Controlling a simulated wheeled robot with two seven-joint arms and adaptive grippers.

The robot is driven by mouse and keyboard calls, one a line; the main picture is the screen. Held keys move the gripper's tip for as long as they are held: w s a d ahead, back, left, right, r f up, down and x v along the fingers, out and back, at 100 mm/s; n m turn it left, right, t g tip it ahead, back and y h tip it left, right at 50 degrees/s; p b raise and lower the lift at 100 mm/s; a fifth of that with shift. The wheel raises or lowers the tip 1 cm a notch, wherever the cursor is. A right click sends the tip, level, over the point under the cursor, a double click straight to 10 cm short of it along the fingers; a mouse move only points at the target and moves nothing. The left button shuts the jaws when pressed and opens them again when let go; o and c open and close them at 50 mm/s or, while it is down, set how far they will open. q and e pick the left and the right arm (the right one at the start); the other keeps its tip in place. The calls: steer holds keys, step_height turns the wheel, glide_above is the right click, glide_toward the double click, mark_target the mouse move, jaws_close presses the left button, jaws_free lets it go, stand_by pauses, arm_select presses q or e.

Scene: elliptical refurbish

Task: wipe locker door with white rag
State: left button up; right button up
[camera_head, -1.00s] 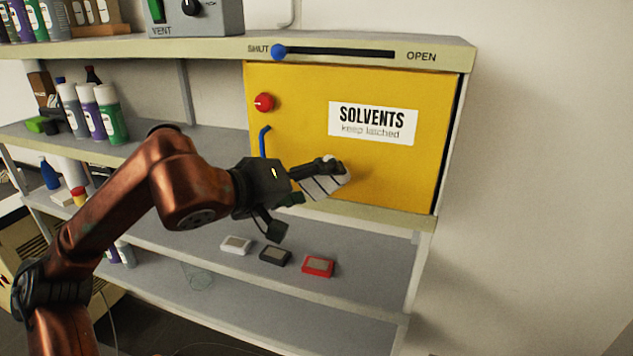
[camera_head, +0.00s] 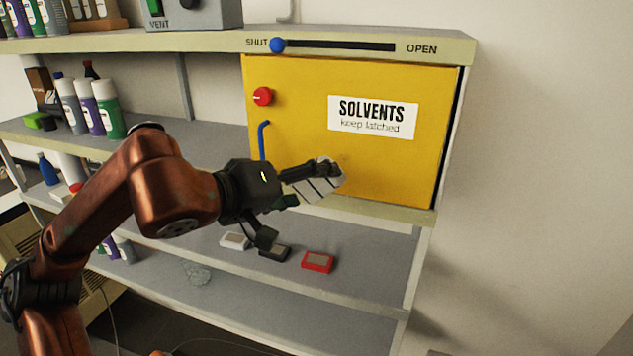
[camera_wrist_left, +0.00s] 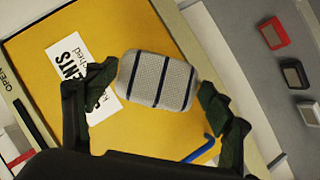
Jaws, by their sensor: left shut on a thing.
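The yellow locker door (camera_head: 290,120) is closed, with a "SOLVENTS keep latched" label (camera_head: 373,117), a red knob (camera_head: 263,97) and a blue handle (camera_head: 263,140). My left gripper (camera_head: 318,170) is shut on the white rag (camera_head: 320,185), a pad with dark stripes, at the lower middle of the door. In the left wrist view the rag (camera_wrist_left: 158,80) sits between the fingers (camera_wrist_left: 160,95), in front of the yellow door (camera_wrist_left: 130,35). Whether the rag touches the door is hard to tell. A faint dark mark shows just right of the rag. My right gripper is not in view.
A blue slider (camera_head: 277,45) sits at the SHUT end above the door. Below are a white block (camera_head: 234,241), a black block (camera_head: 274,253) and a red block (camera_head: 317,262) on a grey shelf. Spray cans (camera_head: 106,108) stand at left. The wall right of the locker is clear.

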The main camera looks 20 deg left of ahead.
arm_select(q)
steer(key=shift+w+r+p, duration=0.3)
steer(key=shift+w+p, duration=0.15)
steer(key=shift+w, duration=0.1)
steer(key=p, duration=0.2)
glide_toward(354, 158)
step_height(354, 158, down, 2)
steer(key=w+a, duration=0.2)
steer(key=shift+w+d+f+p, duration=0.1)
steer(key=shift+w+p, duration=0.4)
steer(key=shift+w, duration=0.15)
steer(key=shift+w+p, duration=0.45)
steer(key=shift+w, duration=0.55)
steer(key=shift+s+d, duration=0.2)
steer(key=shift+d, duration=1.8)
steer(key=shift+w, duration=0.15)
steer(key=shift+a, duration=0.1)
